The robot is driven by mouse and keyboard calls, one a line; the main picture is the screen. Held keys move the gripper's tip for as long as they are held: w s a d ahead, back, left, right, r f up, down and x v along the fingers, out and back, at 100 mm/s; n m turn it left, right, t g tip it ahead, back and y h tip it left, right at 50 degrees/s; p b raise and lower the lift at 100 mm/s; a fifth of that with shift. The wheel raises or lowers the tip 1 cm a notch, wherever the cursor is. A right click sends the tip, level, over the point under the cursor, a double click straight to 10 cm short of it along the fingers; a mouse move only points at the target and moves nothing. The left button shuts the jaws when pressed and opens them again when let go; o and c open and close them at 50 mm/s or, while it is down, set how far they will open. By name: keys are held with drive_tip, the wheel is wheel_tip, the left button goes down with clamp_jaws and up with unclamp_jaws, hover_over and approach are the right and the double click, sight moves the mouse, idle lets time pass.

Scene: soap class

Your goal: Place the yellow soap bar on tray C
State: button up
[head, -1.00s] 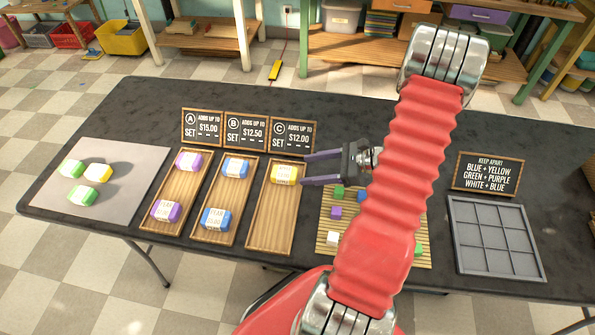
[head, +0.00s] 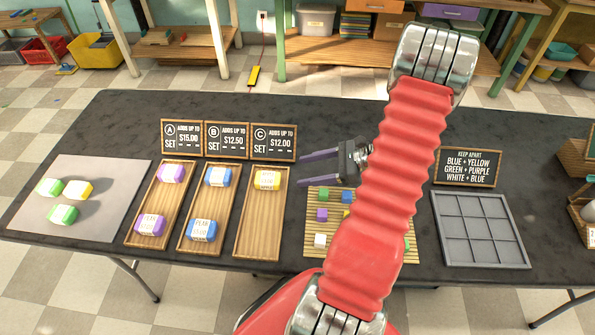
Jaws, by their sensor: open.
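A yellow and white soap bar (head: 267,180) lies at the far end of tray C (head: 262,225), the wooden tray under the sign marked C (head: 274,142).
Tray A (head: 163,210) holds two purple bars and tray B (head: 207,208) two blue ones. A bamboo mat (head: 313,250) with small coloured cubes lies below my gripper. A grey divided tray (head: 480,230) and a "keep apart" sign (head: 468,168) are at the right.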

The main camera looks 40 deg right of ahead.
drive_tip(key=w+a+r+n+g+h, duration=0.1)
drive_tip(key=a+r+n+g+h, duration=0.1)
drive_tip(key=a+r+n+g, duration=0.95)
drive_tip(key=s+a+r+n+t+h, duration=0.3)
drive_tip(key=s+a+r+n, duration=0.1)
drive_tip(key=a+r+n, duration=0.3)
drive_tip(key=s+a+r+n+t+h, duration=0.3)
drive_tip(key=a+r+n+t+h, duration=0.1)
drive_tip(key=a+r+n, duration=0.3)
drive_tip(key=a+n, duration=0.2)
drive_tip(key=a, duration=0.2)
drive_tip(key=shift+s+r, duration=0.2)
drive_tip(key=shift+s, duration=0.2)
